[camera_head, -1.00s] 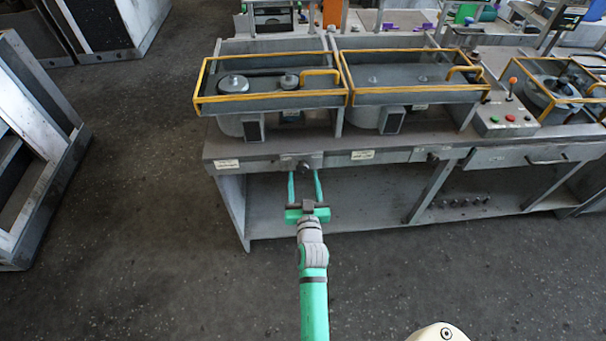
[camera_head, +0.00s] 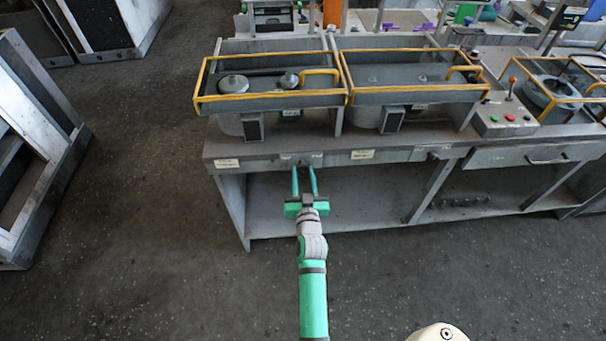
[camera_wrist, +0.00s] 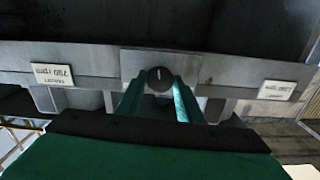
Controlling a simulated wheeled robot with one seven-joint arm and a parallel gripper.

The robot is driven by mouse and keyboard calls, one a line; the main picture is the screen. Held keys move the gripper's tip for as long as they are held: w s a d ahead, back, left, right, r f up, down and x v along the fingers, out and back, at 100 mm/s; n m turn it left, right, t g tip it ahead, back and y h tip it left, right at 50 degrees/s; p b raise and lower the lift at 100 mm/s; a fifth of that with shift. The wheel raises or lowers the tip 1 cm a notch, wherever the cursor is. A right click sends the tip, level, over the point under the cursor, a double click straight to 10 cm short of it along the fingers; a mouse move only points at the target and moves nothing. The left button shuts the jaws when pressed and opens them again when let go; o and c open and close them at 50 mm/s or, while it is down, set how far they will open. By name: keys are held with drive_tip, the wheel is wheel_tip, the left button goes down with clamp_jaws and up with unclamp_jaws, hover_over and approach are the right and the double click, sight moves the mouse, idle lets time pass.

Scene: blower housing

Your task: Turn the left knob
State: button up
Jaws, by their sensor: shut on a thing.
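The left knob (camera_wrist: 160,77) is a dark round knob with a light mark, set on a grey plate on the front face of the bench (camera_head: 260,155). In the head view the knob (camera_head: 303,162) is small and partly covered by the fingertips. My gripper (camera_head: 304,170) has two green fingers that reach up to the bench front from below. In the wrist view the fingers of my gripper (camera_wrist: 160,92) stand on either side of the knob and are shut on it. The knob's mark points about straight up in the wrist view.
A second knob (camera_head: 432,156) sits farther right on the bench front. White labels (camera_head: 362,154) flank the left knob. Yellow-framed guards (camera_head: 270,98) stand on the bench above. A control box (camera_head: 505,118) with buttons is at right. The floor in front is clear.

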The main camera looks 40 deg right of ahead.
drive_tip(key=m, duration=0.3)
drive_tip(key=shift+s+d+m, duration=0.1)
drive_tip(key=shift+m, duration=2.1)
